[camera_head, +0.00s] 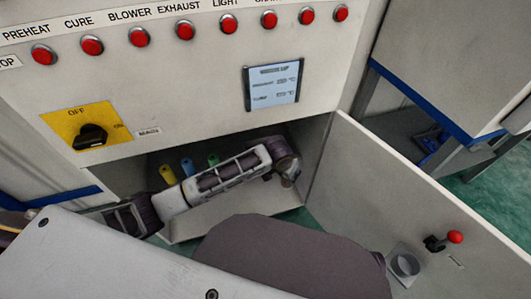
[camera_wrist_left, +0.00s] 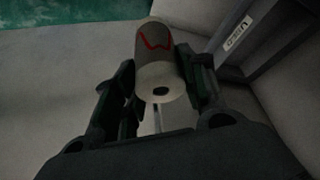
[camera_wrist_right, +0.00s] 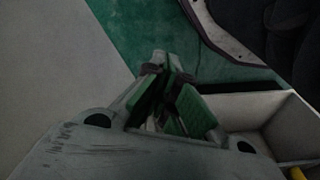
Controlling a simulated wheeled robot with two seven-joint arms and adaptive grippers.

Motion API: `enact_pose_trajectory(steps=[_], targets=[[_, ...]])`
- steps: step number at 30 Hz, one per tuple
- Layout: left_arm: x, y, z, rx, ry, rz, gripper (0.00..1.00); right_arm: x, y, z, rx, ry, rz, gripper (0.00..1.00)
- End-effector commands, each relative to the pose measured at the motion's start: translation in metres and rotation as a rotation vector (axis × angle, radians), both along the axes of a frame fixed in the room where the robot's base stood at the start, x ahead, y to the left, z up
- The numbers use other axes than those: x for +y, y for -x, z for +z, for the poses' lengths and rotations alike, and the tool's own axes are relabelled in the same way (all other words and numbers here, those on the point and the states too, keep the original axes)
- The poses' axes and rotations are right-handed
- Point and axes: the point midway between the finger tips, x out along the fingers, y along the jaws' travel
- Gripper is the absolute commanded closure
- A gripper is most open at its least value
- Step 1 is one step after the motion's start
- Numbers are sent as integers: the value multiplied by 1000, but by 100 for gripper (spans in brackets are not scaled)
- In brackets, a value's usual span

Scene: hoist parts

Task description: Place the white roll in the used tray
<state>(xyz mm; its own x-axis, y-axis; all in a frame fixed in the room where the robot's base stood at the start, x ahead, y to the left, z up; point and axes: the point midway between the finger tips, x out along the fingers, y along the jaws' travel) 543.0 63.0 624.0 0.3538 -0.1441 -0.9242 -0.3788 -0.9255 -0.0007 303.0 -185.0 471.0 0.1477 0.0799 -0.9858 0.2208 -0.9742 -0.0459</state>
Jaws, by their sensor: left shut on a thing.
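The white roll (camera_wrist_left: 157,65) is in the left wrist view, a pale cylinder with a red W on its side and a dark hole in its near end. My left gripper (camera_wrist_left: 160,75) is shut on it, a finger on each side. A grey rim with a small white label (camera_wrist_left: 238,33), apparently beginning with U, is right of the roll; I cannot tell for sure that it is the used tray. In the head view an arm of mine reaches into the open cabinet and hides part of it; the roll cannot be made out there. My right gripper (camera_wrist_right: 165,70) looks shut and empty.
The cabinet door (camera_head: 390,210) stands open at the right, with a red-knobbed handle. Yellow (camera_head: 168,174), blue (camera_head: 188,167) and green (camera_head: 213,159) cylinders stand inside the cabinet. Red buttons and a yellow switch plate (camera_head: 88,133) are above. Green floor shows beyond.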

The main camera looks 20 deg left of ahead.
Motion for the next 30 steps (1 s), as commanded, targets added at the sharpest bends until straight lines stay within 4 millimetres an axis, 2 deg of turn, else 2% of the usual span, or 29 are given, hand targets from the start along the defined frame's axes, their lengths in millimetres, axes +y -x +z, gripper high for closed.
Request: enact_pose_trajectory(steps=[12,24,30], targets=[[8,-11,-6,-76,-56,1,84,2,-3,5,-15,-6,1,100],[24,-33,-17,-232,-171,0,84,6,-12,25,-57,-25,2,100],[29,-40,-21,-289,-212,-1,84,8,-6,29,-54,-30,3,100]])
